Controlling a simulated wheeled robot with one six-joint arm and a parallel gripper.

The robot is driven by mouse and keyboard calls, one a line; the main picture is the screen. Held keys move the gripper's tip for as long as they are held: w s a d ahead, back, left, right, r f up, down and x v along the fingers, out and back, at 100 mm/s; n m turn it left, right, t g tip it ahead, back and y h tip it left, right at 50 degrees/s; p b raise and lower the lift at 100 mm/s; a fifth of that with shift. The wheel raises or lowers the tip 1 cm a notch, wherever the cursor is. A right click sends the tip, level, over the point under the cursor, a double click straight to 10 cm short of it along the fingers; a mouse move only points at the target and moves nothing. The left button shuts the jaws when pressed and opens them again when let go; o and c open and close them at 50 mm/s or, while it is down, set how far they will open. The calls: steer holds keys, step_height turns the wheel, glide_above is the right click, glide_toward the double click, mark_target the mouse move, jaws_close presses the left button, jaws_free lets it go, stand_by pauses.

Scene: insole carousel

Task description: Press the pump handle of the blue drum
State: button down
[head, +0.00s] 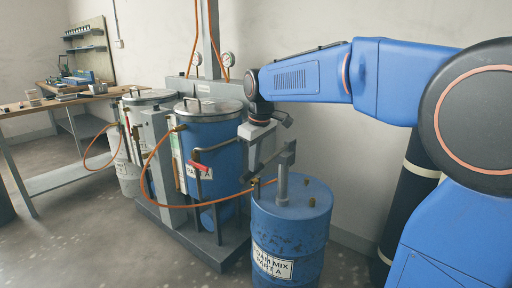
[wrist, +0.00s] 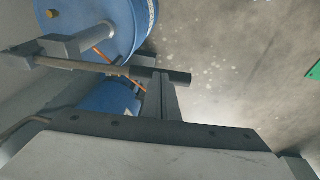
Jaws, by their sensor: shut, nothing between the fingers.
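The blue drum (head: 290,218), labelled foam mix part A, stands at the lower middle of the head view. Its lid and side also show at the top left of the wrist view (wrist: 110,22). A grey pump column (head: 283,185) rises from the lid. The pump handle (wrist: 110,70) runs from the column across the wrist view to a dark grip. My gripper (wrist: 161,80) is shut and empty. Its fingertips overlap the handle near the dark grip; I cannot tell whether they touch. In the head view the fingers are partly hidden against the machine behind.
A dispensing machine with a blue tank (head: 208,140) and a grey tank (head: 147,97) stands left of the drum. An orange hose (head: 146,165) loops in front of it. A workbench (head: 65,100) stands at the far left. The floor (head: 95,225) at front left is clear.

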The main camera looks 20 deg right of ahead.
mark_target(254, 174)
steer(key=shift+t+h, duration=0.5)
step_height(254, 174, down, 5)
steer(key=shift+f, duration=0.1)
steer(key=shift+s+f, duration=0.15)
steer(key=shift+f, duration=0.6)
steer(key=v, duration=1.5)
steer(key=shift+a, duration=0.35)
steer(key=shift+r, duration=0.1)
steer(key=s+d+f+m, duration=0.3)
steer(key=s+f, duration=0.7)
steer(key=s, duration=0.4)
steer(key=s+d+f+m+t, duration=0.1)
steer(key=s+d+f+m, duration=0.3)
steer(key=s+f, duration=0.6)
steer(key=s+d, duration=0.2)
steer(key=s, duration=0.2)
steer(key=shift+y, duration=0.3)
